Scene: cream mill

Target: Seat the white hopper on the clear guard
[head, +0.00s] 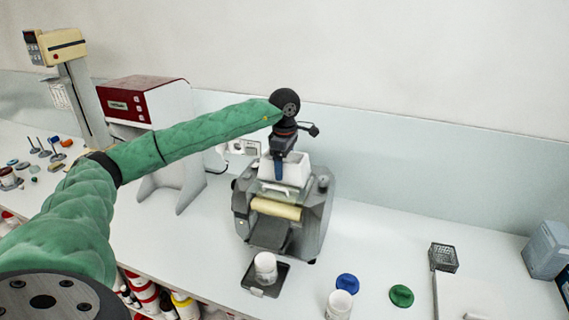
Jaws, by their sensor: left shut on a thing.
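The white hopper (295,170) is at the top of the grey mill (313,212), in the middle of the bench. My left gripper (280,170) reaches down to it from above, with my green-sleeved left arm coming in from the left. The left gripper is shut on the hopper's near wall. The clear guard (275,190) shows faintly just under the hopper, above the tan roller. I cannot tell whether the hopper touches the guard. My right gripper is not in view.
A white jar (265,267) stands on a dark tray (264,285) before the mill. Another open jar (339,304), a blue lid (347,283) and a green lid (401,296) lie to the right. A red and white machine (150,110) stands at left.

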